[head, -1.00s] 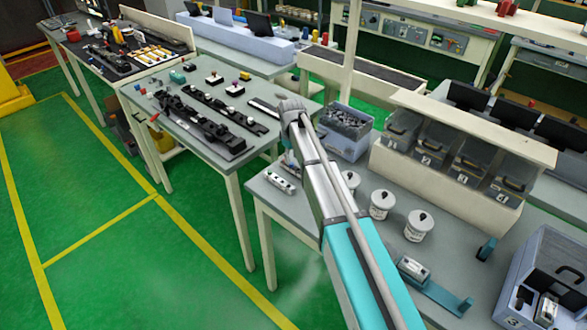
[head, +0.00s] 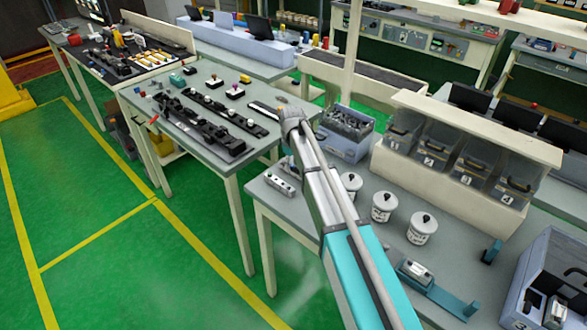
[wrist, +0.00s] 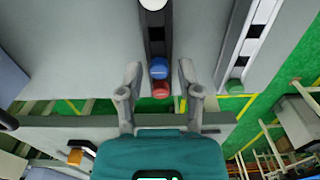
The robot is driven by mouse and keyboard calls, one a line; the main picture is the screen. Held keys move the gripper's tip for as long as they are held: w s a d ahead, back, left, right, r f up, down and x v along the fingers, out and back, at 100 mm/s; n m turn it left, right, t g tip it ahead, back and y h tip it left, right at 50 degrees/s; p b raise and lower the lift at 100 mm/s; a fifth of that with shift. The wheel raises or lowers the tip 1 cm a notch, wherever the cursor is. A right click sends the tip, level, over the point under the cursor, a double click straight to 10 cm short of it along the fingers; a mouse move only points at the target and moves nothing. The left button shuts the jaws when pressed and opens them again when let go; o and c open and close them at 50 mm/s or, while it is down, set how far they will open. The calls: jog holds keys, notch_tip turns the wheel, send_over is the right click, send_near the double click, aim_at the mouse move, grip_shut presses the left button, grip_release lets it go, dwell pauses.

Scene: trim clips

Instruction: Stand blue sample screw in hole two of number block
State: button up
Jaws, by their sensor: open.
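In the wrist view, my gripper (wrist: 159,75) is open, with its two grey fingers spread apart. A blue round-topped piece (wrist: 159,67), which may be the blue sample screw, shows between the fingertips at the end of a dark rail. A red round piece (wrist: 160,88) is right beside it, nearer the gripper body. I cannot tell whether a finger touches either. In the head view, my wrist hides the fingers and these pieces. A small pale block with dark spots (head: 281,180), possibly the number block, lies on the near table's left part; its numbers are unreadable.
Dark rails (head: 205,125) lie on the left table (head: 184,143). On the near table are white lidded jars (head: 384,207), a blue-grey bin (head: 345,132) of dark parts, and a row of numbered bins (head: 436,155). Floor shows between the tables.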

aim_at(292, 166)
grip_shut()
jog(key=shift+r, duration=0.15)
jog(key=shift+r+p, duration=2.35)
jog(key=shift+p, duration=0.15)
jog(key=s+a+n, duration=0.1)
jog(key=s, duration=0.1)
jog(key=s+a+n, duration=0.1)
jog(key=s+a, duration=0.1)
jog(key=s+a+n, duration=0.1)
jog(key=s+a, duration=0.1)
jog(key=shift+s, duration=0.1)
